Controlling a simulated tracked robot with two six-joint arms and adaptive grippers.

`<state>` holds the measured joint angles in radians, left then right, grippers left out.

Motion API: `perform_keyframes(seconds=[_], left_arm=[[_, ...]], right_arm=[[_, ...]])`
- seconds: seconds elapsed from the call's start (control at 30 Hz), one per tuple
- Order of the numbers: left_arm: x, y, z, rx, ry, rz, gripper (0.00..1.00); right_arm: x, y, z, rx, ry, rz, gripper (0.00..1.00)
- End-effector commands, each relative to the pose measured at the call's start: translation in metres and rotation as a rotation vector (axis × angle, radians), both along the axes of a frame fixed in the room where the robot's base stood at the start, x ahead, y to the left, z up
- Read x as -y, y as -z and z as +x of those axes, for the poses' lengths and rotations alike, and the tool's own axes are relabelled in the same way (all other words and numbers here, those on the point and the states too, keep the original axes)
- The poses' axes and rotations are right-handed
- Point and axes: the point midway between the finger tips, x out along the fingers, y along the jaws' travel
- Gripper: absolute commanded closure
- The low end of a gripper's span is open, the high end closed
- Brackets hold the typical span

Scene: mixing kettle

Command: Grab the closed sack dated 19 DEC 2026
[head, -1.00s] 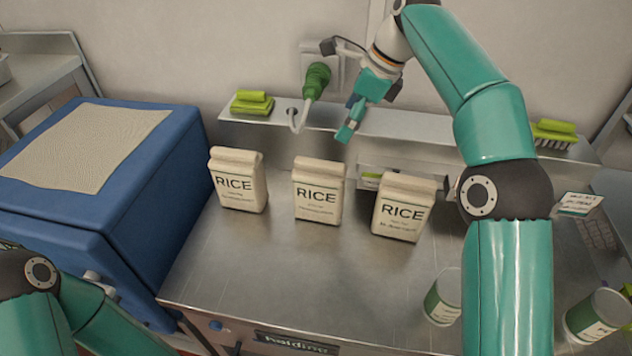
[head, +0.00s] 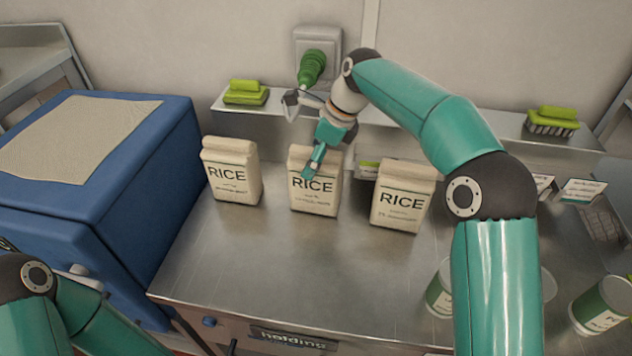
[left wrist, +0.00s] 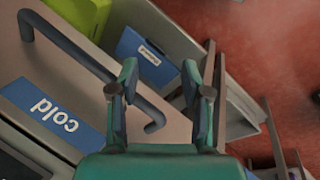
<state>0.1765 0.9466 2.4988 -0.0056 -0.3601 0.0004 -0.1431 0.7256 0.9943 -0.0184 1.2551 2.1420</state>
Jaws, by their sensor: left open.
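Three cream sacks marked RICE stand upright in a row on the steel counter: a left sack (head: 231,182), a middle sack (head: 313,198) and a right sack (head: 402,207). All look closed at the top. The small print under RICE is too blurred to read a date. My right gripper (head: 316,163) overlaps the top of the middle sack in the head view; whether it touches is unclear, and its finger opening cannot be made out. My left gripper (left wrist: 167,75) is open and empty in the left wrist view, away from the sacks.
A blue box (head: 150,205) with a beige top stands left of the sacks. Labelled cans (head: 600,305) stand front right. The counter before the sacks is clear.

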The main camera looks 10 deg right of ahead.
Motion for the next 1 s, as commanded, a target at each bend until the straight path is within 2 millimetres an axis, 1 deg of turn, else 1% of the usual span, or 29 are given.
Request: perform_keyframes(seconds=[0.03,0.1,0.2,1.0], left_arm=[[0.0,0.0,0.0,0.0,0.0,0.0,0.52],[0.0,0.0,0.0,0.0,0.0,0.0,0.52],[0.0,0.0,0.0,0.0,0.0,0.0,0.52],[0.0,-0.002,0.0,0.0,0.0,0.0,0.52]], right_arm=[[-0.002,0.007,0.001,-0.001,0.0,0.0,0.0],[-0.004,0.012,0.002,0.0,0.0,0.0,0.0],[-0.005,0.015,0.003,0.001,0.0,0.0,0.0],[-0.004,0.02,0.003,0.002,0.002,0.0,0.0]])
